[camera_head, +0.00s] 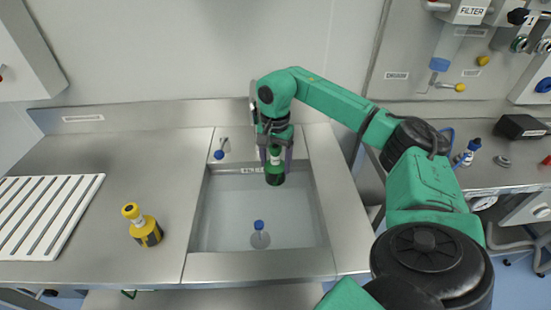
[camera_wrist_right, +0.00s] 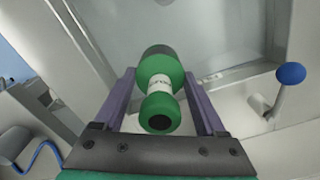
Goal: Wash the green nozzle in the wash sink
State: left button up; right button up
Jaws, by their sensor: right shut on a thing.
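In the right wrist view the green nozzle (camera_wrist_right: 160,90) sits between the two purple-grey fingers (camera_wrist_right: 160,95). The sink basin looks filled with clear water, and a blue-topped drain plug (camera_head: 259,228) stands on its floor. My left gripper is not in view.
A blue-knobbed tap (camera_head: 219,153) stands at the sink's back left. A yellow nozzle (camera_head: 143,227) stands on the steel counter left of the sink. A white slatted rack (camera_head: 48,205) lies farther left. A blue-and-white nozzle (camera_head: 467,152) stands on the right counter.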

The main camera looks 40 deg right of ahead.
notch_tip(320, 180, down, 16)
jog(key=b, duration=1)
jog(key=shift+d, duration=0.1)
